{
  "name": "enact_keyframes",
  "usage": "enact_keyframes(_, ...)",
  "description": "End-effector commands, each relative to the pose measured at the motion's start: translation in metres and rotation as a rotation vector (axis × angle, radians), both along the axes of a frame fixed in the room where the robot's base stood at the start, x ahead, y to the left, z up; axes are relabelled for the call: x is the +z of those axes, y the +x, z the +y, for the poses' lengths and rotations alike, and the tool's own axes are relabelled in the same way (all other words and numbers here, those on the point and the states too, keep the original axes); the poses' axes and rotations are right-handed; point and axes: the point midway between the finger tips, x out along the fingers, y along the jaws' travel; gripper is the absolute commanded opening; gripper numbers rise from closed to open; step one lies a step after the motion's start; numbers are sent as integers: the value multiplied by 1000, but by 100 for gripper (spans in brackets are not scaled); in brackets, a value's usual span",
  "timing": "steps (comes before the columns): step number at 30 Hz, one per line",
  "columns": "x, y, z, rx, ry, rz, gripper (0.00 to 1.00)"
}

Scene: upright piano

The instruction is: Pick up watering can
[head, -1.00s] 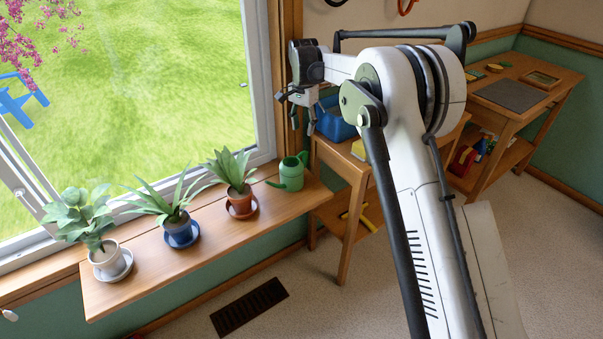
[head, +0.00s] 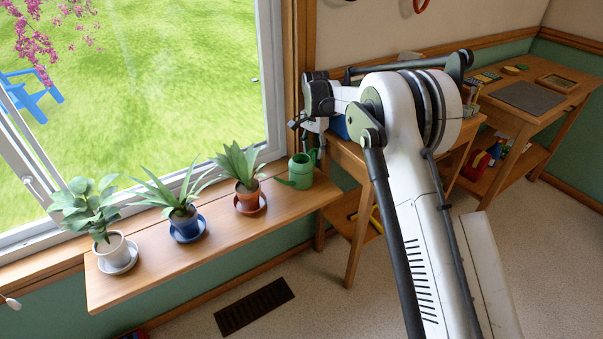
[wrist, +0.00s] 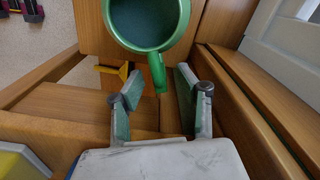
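The green watering can (head: 301,172) stands upright at the right end of the wooden window shelf (head: 130,285), its spout pointing left. In the wrist view the can (wrist: 150,48) is at the top centre, seen from above into its open top. Its handle (wrist: 158,73) points down the picture, with its end between my two fingertips. My gripper (wrist: 158,78) is open, with a gap showing on both sides of the handle. In the head view my gripper (head: 313,147) is just above and right of the can, and my arm hides part of it.
Several potted plants line the shelf left of the can; the nearest is in a terracotta pot (head: 248,196). The window frame (head: 290,80) rises close behind. A wooden side table (head: 352,160) stands right of the shelf, near my arm.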

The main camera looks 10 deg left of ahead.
Motion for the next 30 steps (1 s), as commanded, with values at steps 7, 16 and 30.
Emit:
enact_keyframes(7,-34,-1,-1,0,0,0,35)
enact_keyframes(16,-35,-1,-1,0,0,0,27)
enact_keyframes(30,-34,-1,-1,0,0,0,0)
